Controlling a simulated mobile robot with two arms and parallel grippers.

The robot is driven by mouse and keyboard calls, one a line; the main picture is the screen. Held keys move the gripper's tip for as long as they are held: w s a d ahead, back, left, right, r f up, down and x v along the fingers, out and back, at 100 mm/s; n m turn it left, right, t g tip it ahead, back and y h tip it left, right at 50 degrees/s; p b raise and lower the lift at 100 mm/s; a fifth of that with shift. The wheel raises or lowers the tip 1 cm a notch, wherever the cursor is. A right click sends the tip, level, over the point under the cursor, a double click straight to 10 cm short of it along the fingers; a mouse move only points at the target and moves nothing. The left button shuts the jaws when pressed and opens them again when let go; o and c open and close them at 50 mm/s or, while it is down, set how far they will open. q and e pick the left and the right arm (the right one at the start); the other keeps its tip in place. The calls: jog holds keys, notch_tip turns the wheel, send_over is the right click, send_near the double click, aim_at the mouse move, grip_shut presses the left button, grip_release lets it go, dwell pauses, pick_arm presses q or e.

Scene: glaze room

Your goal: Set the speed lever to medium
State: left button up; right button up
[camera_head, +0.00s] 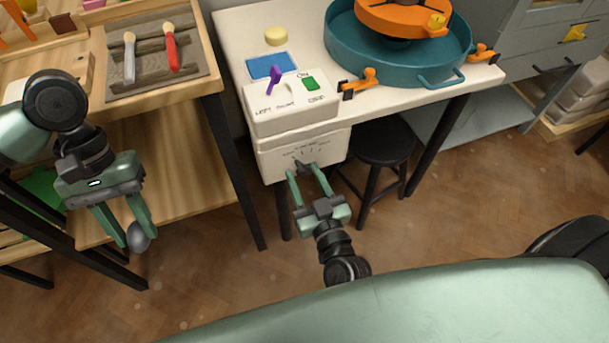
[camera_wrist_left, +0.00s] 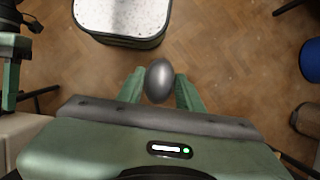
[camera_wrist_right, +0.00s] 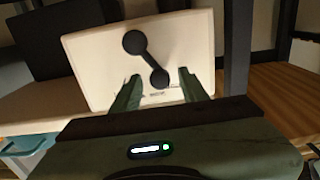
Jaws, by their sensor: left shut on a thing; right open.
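In the right wrist view the lever (camera_wrist_right: 146,58) has a round knob at each end and slants. My right gripper (camera_head: 304,171) is open, with its fingertips at the box front on either side of the lever's near knob; contact cannot be told. My left gripper (camera_head: 138,232) is shut on a grey, egg-shaped ball (camera_wrist_left: 159,82), held above the floor at the left.
On the box top are a purple toggle (camera_head: 274,79) and a green switch (camera_head: 309,83). A blue basin (camera_head: 350,58) with orange clamps stands on the white table. A black stool (camera_head: 385,143) is right of the box. A wooden bench (camera_head: 88,90) stands left.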

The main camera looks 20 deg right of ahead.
grip_shut()
